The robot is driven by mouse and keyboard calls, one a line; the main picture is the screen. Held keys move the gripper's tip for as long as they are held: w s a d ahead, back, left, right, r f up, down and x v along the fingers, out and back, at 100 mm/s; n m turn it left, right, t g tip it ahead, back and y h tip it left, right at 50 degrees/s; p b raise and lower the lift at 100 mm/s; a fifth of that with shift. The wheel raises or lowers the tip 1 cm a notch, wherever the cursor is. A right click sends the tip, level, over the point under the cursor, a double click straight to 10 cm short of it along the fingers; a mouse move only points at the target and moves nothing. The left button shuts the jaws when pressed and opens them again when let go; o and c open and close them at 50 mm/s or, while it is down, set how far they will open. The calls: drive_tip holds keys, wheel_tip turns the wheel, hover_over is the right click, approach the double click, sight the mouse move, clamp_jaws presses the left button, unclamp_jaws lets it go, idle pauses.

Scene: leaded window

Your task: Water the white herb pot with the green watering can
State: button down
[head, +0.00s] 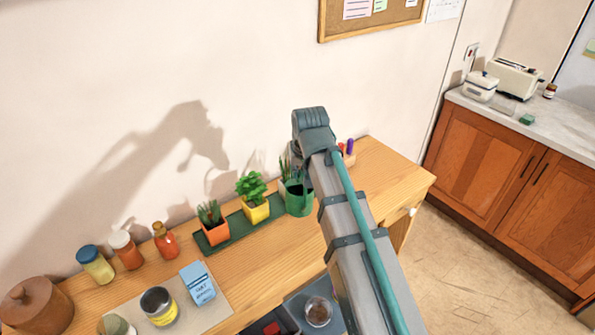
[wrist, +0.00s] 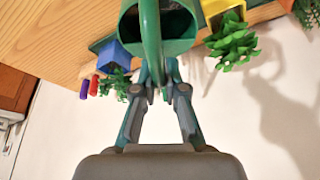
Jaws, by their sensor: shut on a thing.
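The green watering can (head: 299,198) is at the right end of the row of potted plants in the head view. In the wrist view my gripper (wrist: 157,88) is shut on the can's handle, and the can's dark opening (wrist: 178,25) faces the camera. In the head view my arm hides the fingers. I cannot make out a white herb pot clearly in either view. Some green leaves (head: 284,167) show just left of and behind the can, their pot hidden.
An orange pot (head: 216,233) and a yellow pot (head: 256,211) with plants stand on a dark green tray (head: 232,231). A blue pot (wrist: 114,54) is beside the can in the wrist view. Bottles (head: 126,250) and a blue box (head: 198,284) are at left.

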sight(299, 183)
drive_tip(key=shift+r, duration=0.1)
idle(0.4)
drive_tip(key=shift+p, duration=0.3)
drive_tip(key=shift+w+a+f+g+p, duration=0.1)
drive_tip(key=shift+w+f+g+p, duration=0.2)
drive_tip(key=shift+f, duration=0.35)
drive_tip(key=shift+w+f+g+p, duration=0.1)
drive_tip(key=shift+f+g+p, duration=0.25)
drive_tip(key=shift+f, duration=0.25)
drive_tip(key=shift+f+g+h, duration=0.25)
drive_tip(key=shift+f+h, duration=0.05)
drive_tip(key=shift+f, duration=1)
drive_tip(key=shift+w+a+r+g+p, duration=0.1)
drive_tip(key=shift+w+r+g+p, duration=0.3)
drive_tip(key=shift+p, duration=0.8)
drive_tip(key=shift+w+a+r+g+p, duration=0.15)
drive_tip(key=shift+r+g+p, duration=0.45)
drive_tip(key=shift+p, duration=0.55)
idle(0.5)
